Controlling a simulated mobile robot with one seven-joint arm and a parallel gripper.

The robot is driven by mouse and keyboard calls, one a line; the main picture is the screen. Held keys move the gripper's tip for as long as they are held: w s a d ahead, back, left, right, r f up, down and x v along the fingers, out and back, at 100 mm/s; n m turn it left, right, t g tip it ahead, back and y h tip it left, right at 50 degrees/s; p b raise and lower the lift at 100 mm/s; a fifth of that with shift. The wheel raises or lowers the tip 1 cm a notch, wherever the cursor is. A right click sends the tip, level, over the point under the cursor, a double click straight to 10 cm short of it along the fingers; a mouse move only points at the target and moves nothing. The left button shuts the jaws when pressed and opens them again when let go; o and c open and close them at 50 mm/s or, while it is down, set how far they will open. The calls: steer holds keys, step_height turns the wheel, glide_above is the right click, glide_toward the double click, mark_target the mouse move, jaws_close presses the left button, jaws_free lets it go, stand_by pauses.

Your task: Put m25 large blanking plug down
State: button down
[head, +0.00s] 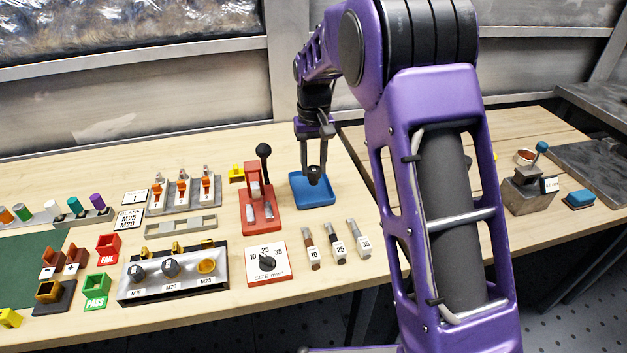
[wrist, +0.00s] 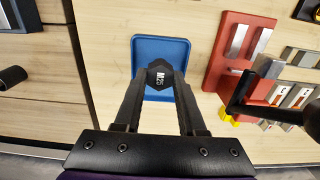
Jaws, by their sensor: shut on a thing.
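I cannot tell whether the plug touches the tray floor.
A red lever press (head: 258,212) stands just left of the tray, its black-knobbed lever (head: 263,152) upright. A size dial (head: 267,262) and several labelled tools (head: 340,244) lie nearer the front. A gap between tables runs to the tray's right. Bare wood surrounds the tray.

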mark_target(314, 179)
steer(key=shift+f, duration=2.3)
steer(key=shift+f+b, duration=0.2)
steer(key=shift+b, duration=0.1)
steer(key=shift+c, duration=2.4)
jaws_free()
steer(key=shift+r, duration=0.1)
step_height(314, 179, up, 12)
steer(key=shift+r+p, duration=0.1)
steer(key=shift+p, duration=0.7)
